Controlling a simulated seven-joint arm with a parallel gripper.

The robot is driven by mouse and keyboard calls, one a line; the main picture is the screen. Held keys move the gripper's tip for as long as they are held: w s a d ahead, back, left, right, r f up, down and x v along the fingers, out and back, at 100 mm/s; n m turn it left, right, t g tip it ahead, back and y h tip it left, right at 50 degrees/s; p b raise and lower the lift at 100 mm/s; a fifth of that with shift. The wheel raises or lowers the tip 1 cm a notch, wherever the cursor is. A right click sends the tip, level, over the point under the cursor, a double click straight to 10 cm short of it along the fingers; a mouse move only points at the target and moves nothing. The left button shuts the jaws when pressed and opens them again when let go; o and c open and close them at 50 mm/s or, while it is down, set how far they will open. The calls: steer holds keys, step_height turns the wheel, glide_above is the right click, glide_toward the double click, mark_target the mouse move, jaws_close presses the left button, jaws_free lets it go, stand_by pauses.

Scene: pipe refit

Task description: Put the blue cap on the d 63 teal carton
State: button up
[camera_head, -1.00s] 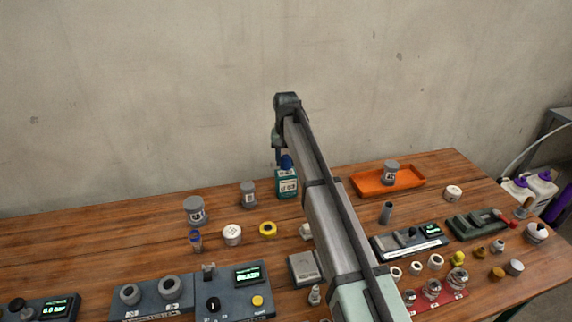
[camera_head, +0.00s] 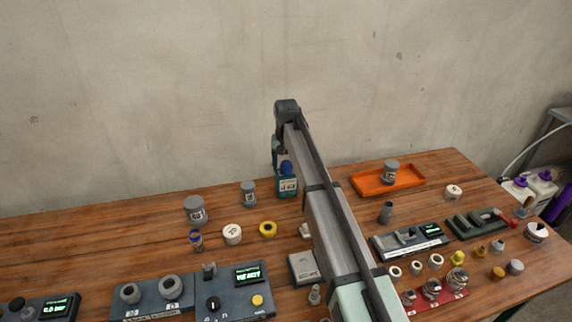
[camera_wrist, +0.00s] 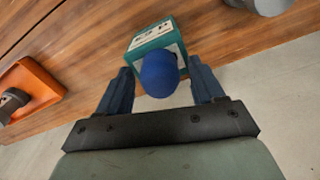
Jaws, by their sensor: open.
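The teal carton (camera_head: 287,188) stands upright near the back of the table, with a white label on its front. It also shows in the wrist view (camera_wrist: 146,37), beyond the fingertips. The round blue cap (camera_wrist: 160,74) is between my gripper's fingers and overlaps the carton's near edge. In the head view the blue cap (camera_head: 287,168) sits at the carton's top, and I see no gap between them. My gripper (camera_wrist: 160,68) is open, with a gap on each side of the cap. In the head view my arm partly hides the gripper.
An orange tray (camera_head: 409,187) with a grey labelled jar (camera_head: 391,171) is to the right. Another grey jar (camera_head: 248,193) stands left of the carton. A yellow ring (camera_head: 268,229) and a white round piece (camera_head: 232,234) lie in front. The wall is close behind.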

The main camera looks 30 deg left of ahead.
mark_target(286, 161)
steer(key=shift+r, duration=0.1)
step_height(286, 161, up, 12)
stand_by(0.6)
